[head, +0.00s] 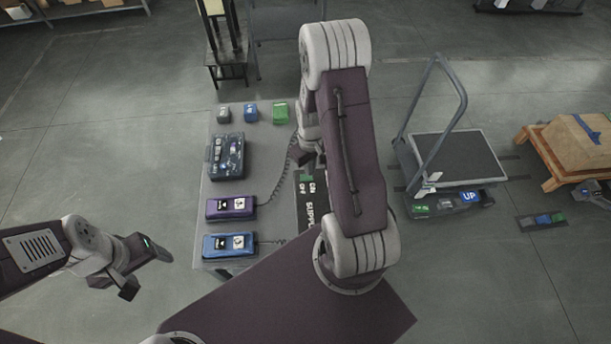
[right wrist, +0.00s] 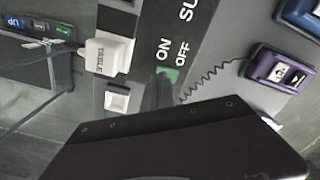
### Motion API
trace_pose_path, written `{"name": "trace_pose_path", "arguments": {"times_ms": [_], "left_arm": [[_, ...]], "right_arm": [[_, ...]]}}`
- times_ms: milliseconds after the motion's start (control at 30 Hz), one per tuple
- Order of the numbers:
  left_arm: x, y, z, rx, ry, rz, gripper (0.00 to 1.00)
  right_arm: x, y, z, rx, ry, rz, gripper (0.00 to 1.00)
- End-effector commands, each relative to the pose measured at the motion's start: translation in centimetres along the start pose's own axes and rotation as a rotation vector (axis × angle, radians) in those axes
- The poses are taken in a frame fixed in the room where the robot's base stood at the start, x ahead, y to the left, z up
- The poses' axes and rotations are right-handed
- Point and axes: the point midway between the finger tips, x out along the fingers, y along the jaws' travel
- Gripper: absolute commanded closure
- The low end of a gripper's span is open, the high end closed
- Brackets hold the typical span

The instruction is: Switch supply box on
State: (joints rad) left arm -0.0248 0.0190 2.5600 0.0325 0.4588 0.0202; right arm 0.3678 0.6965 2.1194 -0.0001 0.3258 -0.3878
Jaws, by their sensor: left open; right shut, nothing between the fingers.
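The supply box (head: 312,212) has a black top with white lettering reading ON, OFF and part of SUPPLY. My right arm covers much of it in the head view. In the right wrist view the box's black panel (right wrist: 197,35) shows a green patch (right wrist: 170,74) beside the ON and OFF words. The switch position cannot be told. My right gripper (head: 302,157) is shut and empty, near the ON/OFF end of the box. In the right wrist view its dark fingers (right wrist: 160,92) reach close to the green patch; contact cannot be told. My left gripper (head: 143,270) is open and empty, left of the table.
The grey table (head: 265,141) holds a purple handset (head: 231,208) and a blue handset (head: 230,245) with coiled cords, and a dark case (head: 226,156). A white block marked TABLE (right wrist: 108,53) sits near the panel. A cart (head: 458,160) stands at right.

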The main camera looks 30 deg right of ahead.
Motion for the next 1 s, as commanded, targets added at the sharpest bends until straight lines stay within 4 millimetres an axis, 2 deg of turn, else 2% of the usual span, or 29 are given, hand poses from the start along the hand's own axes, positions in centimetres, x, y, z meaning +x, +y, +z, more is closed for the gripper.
{"name": "trace_pose_path", "arguments": {"times_ms": [1000], "left_arm": [[0.57, -0.01, 0.06, 0.0, 0.0, 0.0, 0.3]], "right_arm": [[0.74, 0.01, -0.01, 0.0, 0.0, 0.0, 1.0]]}}
